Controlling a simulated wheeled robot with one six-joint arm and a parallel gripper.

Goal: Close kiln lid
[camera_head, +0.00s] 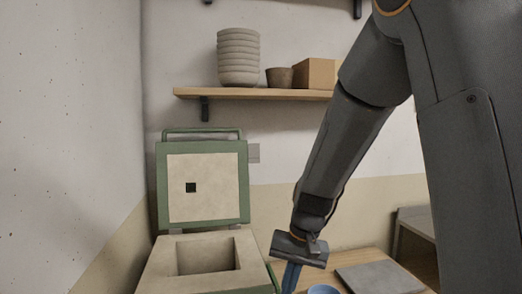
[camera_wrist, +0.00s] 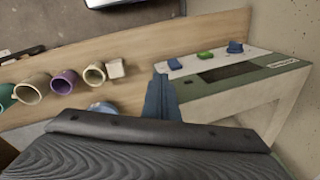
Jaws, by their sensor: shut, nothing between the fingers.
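The kiln (camera_head: 155,270) stands at the lower left in the head view, with its square chamber (camera_head: 207,257) open at the top. Its lid (camera_head: 215,190) stands upright behind the chamber, a cream panel with a small dark square in a green frame. A green handle bar (camera_head: 202,131) runs along the lid's top edge. My gripper (camera_head: 290,279) points down to the right of the kiln, apart from the lid. In the wrist view its blue fingers (camera_wrist: 160,99) are together and empty, beside a cream and green body (camera_wrist: 235,85) that looks like the kiln's side.
A wooden table (camera_wrist: 85,50) carries several cups, including a purple one (camera_wrist: 65,82). A grey slab (camera_head: 378,278) lies right of my gripper. A wall shelf (camera_head: 250,94) holds stacked bowls (camera_head: 238,58), a brown pot (camera_head: 279,78) and a box (camera_head: 314,73). A wall stands left.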

